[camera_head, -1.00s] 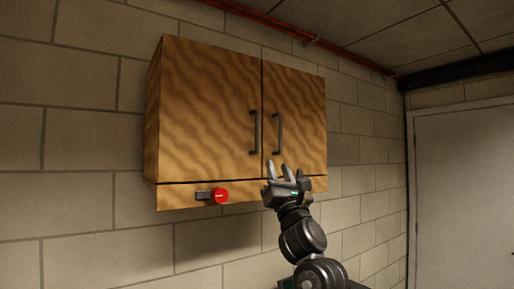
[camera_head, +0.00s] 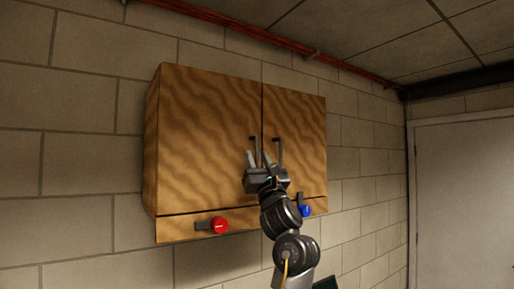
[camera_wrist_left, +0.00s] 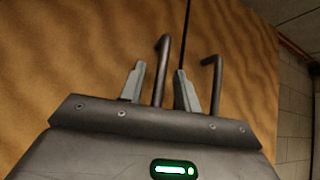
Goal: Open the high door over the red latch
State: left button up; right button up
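A wooden wall cabinet has two closed doors. The left door (camera_head: 205,140) is above the red latch (camera_head: 219,225), whose dark bar lies level to the left of its red knob. The left door's dark upright handle (camera_head: 253,140) is near the seam between the doors. My left gripper (camera_head: 259,158) is at this handle with its fingers pointing up. In the left wrist view, the left gripper (camera_wrist_left: 158,86) is open, and the handle (camera_wrist_left: 161,68) shows between its two fingers. I cannot tell whether either finger touches it. My right gripper is not in view.
The right door (camera_head: 303,130) has its own handle (camera_head: 279,150), just right of my left gripper. A blue latch (camera_head: 306,211) with an upright dark bar is below that door, close to my left arm. The block wall surrounds the cabinet.

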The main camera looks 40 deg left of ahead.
pick_arm(q)
jog(key=shift+w+a+r, duration=0.15)
jog(key=shift+a+r, duration=0.1)
jog(key=shift+r, duration=0.1)
grip_shut()
